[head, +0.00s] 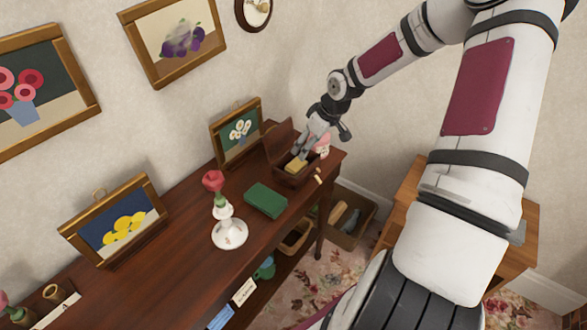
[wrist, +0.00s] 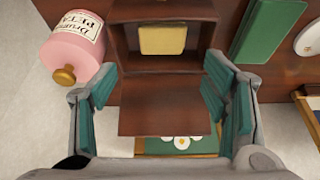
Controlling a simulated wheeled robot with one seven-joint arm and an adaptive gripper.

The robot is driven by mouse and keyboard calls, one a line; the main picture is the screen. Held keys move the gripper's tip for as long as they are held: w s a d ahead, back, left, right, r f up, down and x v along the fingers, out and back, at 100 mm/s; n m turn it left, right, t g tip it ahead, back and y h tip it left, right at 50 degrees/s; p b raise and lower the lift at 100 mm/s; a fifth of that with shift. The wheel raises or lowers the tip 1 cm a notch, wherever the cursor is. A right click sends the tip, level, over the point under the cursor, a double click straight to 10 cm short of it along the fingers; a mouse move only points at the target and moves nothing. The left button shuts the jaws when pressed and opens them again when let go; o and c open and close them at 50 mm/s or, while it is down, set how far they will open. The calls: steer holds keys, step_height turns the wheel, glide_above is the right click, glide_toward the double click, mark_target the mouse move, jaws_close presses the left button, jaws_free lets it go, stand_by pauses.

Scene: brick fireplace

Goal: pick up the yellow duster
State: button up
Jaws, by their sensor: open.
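The yellow duster (wrist: 162,38) is a folded, flat yellow piece lying inside an open brown wooden box (wrist: 204,40). In the head view the duster (head: 296,166) shows just below my gripper, in the box (head: 290,180) near the right end of the dark table. The box's raised lid (wrist: 164,106) fills the space between my fingers in the wrist view. My gripper (wrist: 160,82) is open and empty, its green-padded fingers spread wide to either side. The duster lies ahead of the fingertips, apart from them. In the head view my gripper (head: 308,148) is over the box.
A pink jar (wrist: 74,50) with a brass knob stands close by my left finger. A green book (head: 265,200) lies on the table (head: 190,225) left of the box. A framed flower picture (head: 237,132) stands behind. A rose in a white holder (head: 229,232) stands further left.

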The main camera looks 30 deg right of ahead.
mark_target(297, 164)
steer(key=x, duration=0.6)
steer(key=shift+f+b, duration=0.2)
steer(key=shift+b, duration=0.2)
steer(key=shift+x, duration=2.65)
steer(key=shift+s+a, duration=0.1)
steer(key=shift+a, duration=0.1)
steer(key=c, duration=0.7)
step_height(297, 164, up, 10)
steer(key=shift+r, duration=0.1)
